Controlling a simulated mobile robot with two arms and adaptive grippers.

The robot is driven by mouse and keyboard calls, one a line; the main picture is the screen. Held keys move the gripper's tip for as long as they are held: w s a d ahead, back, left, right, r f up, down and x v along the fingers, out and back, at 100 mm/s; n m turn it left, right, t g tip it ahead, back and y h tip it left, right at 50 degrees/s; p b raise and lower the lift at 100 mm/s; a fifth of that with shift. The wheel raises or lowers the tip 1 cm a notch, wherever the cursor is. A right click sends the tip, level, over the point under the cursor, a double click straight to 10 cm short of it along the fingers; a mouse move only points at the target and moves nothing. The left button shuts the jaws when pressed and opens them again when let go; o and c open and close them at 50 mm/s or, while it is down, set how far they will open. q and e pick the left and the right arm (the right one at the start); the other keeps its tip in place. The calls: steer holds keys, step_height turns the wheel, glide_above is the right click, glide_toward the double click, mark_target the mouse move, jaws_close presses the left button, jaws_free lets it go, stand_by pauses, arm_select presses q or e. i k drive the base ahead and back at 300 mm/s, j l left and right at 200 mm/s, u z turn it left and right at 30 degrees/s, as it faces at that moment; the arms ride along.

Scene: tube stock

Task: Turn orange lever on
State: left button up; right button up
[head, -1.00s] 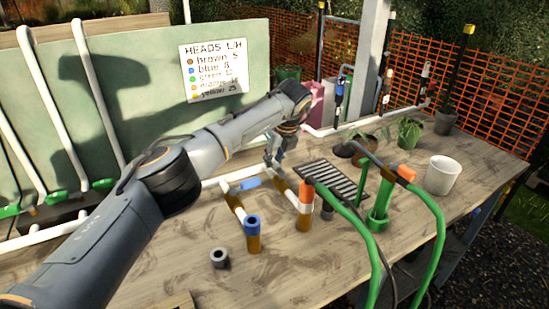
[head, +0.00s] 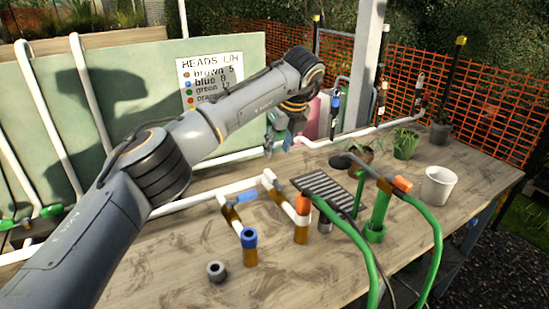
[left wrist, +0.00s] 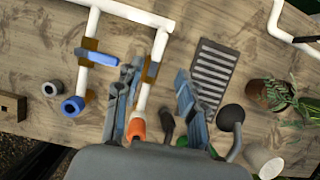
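Two white pipe branches with brass valves stand on the bench. The left one carries a blue lever (head: 241,197), also in the left wrist view (left wrist: 97,57). The right branch ends in an orange fitting (head: 303,205), also in the wrist view (left wrist: 137,129); a separate orange lever on its brass valve (left wrist: 151,69) cannot be made out, and my finger partly covers that area. My left gripper (head: 280,142) is above and behind the branches, fingers pointing down. In the wrist view its fingers (left wrist: 157,95) are spread with nothing between them. My right gripper is not in view.
A white pot (head: 438,186) and plants stand farther right. A loose grey ring (head: 216,271) is at the front. A lettered sign (head: 205,82) hangs behind.

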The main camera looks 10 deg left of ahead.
mark_target(400, 183)
steer(key=k+l, duration=0.75)
steer(key=l, duration=0.25)
